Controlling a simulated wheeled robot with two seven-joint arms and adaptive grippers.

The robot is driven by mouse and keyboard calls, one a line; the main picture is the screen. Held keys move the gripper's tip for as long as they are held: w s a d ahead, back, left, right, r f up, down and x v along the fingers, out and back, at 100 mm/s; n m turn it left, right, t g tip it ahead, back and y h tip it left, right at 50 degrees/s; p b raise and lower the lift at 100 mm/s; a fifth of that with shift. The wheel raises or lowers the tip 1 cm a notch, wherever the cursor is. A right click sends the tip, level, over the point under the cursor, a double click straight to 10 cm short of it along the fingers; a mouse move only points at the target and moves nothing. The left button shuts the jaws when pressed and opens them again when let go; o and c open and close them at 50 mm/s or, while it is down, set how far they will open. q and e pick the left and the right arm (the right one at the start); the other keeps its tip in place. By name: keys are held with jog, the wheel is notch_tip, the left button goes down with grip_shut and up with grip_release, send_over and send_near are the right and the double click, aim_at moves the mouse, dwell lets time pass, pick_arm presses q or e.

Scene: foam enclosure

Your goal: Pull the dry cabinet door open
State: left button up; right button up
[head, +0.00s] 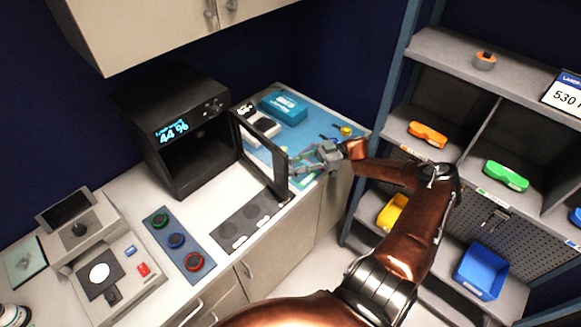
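The dry cabinet (178,130) is a black box on the counter, with a lit display reading 44 %. Its interior is dark. Its black-framed door (281,172) stands wide open, swung out from the cabinet's right side towards the counter's front edge. My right gripper (302,164) is just to the right of the door's outer part, with its fingers pointing left at the door. Whether the fingers touch the door or are closed is too small to tell. My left gripper is out of view.
A blue mat (325,127) with a teal box (283,107) and small items lies behind the door. A dark panel with colored rings (177,240) and a grey device (105,262) are left. Shelving (470,67) stands right; a wall cabinet (150,30) hangs above.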

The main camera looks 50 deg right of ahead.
jog(key=shift+d, duration=0.1)
jog(key=v, duration=1.2)
dwell(0.4)
